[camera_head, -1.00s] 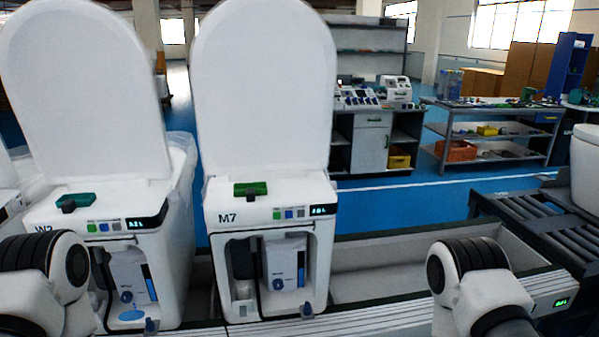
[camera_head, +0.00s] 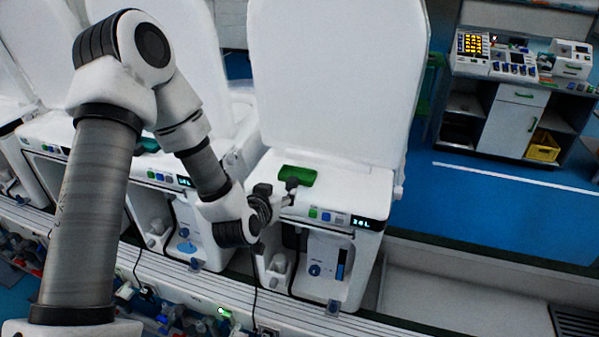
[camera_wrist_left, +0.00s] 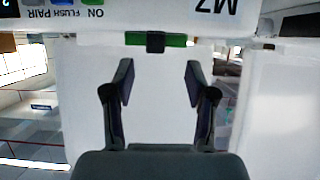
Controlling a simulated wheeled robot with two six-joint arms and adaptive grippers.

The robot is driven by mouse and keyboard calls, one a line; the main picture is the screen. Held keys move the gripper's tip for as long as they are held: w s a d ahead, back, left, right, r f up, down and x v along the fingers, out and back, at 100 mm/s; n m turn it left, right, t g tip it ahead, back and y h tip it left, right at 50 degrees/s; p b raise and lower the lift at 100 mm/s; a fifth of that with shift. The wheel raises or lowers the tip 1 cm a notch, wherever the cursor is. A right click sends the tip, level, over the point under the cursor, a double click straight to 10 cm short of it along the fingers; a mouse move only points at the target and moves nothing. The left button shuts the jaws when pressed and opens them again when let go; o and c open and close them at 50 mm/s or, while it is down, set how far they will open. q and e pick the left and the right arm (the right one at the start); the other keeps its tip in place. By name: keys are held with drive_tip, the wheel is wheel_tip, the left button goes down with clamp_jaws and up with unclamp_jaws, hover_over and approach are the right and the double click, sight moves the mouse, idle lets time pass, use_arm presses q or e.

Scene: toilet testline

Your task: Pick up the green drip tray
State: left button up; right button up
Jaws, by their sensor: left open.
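The green drip tray (camera_head: 298,174) lies on top of the white toilet unit (camera_head: 340,190), in front of its raised lid. In the left wrist view the tray (camera_wrist_left: 176,40) shows as a green strip with a dark block (camera_wrist_left: 155,42) at its middle. My left gripper (camera_head: 288,192) is at the tray's near side, and its tips are hard to make out there. In the left wrist view my left gripper (camera_wrist_left: 159,80) is open and empty, with the dark block beyond and roughly between its fingertips. My right gripper is not in view.
A second toilet unit with a teal tray (camera_head: 147,146) stands to the left, partly behind my left arm. The raised white lid (camera_head: 335,80) stands close behind the green tray. A grey cabinet (camera_head: 510,120) with devices stands at the back right. Blue floor lies between.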

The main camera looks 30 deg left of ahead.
sight(290, 185)
use_arm(q)
drive_tip(key=x, duration=0.2)
drive_tip(key=p+x, duration=0.1)
drive_tip(key=x, duration=0.1)
drive_tip(key=d+p+x, duration=0.1)
drive_tip(key=x, duration=0.1)
drive_tip(key=shift+w+a, duration=0.1)
drive_tip(key=shift+w, duration=0.35)
drive_tip(key=shift+a+f, duration=0.1)
drive_tip(key=shift+f, duration=0.05)
drive_tip(key=shift+s+a, duration=0.2)
drive_tip(key=shift+c, duration=0.3)
drive_tip(key=c, duration=0.6)
drive_tip(key=shift+w, duration=0.1)
clamp_jaws()
drive_tip(key=shift+d, duration=0.15)
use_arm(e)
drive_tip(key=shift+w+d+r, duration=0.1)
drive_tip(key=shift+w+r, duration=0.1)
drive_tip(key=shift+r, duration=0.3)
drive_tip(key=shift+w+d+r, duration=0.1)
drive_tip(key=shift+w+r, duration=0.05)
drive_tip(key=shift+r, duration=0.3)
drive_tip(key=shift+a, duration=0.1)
